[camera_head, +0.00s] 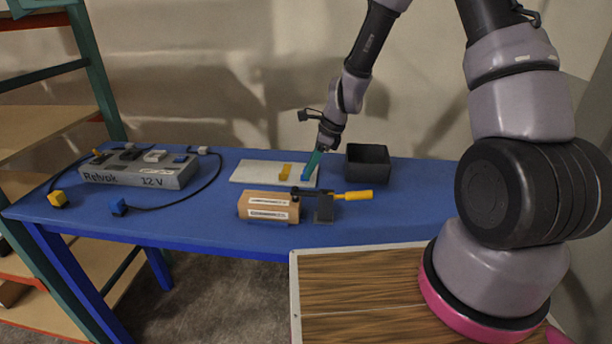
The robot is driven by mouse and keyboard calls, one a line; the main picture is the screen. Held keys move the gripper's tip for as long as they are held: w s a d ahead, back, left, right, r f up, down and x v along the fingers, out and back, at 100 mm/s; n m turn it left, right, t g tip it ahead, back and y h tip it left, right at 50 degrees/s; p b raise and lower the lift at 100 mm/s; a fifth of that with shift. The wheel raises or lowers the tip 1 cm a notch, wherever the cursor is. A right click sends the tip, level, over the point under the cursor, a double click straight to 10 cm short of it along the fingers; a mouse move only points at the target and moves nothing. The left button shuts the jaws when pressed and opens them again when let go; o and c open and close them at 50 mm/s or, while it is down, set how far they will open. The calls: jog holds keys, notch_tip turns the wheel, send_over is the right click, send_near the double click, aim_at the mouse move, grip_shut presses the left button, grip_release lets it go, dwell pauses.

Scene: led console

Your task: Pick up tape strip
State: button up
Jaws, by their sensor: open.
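A white board (248,173) lies flat near the back middle of the blue table. A small yellow piece (286,172) and a small blue piece (306,174) sit on its right part; either may be the tape strip, and I cannot tell which. My gripper (313,164) points down at the board's right end, close above or beside the blue piece. It is open, though its fingers are small and partly overlap in this view. I cannot tell whether it touches the blue piece.
A black open bin (367,162) stands just right of the board. In front are a cardboard box (268,206) and a yellow-handled clamp (352,195). A grey power box (140,167) with cables and plugs fills the left. The front right of the blue table (420,217) is clear.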

jog(key=shift+x, duration=0.9)
jog(key=shift+c, duration=0.3)
grip_shut()
dwell(0.5)
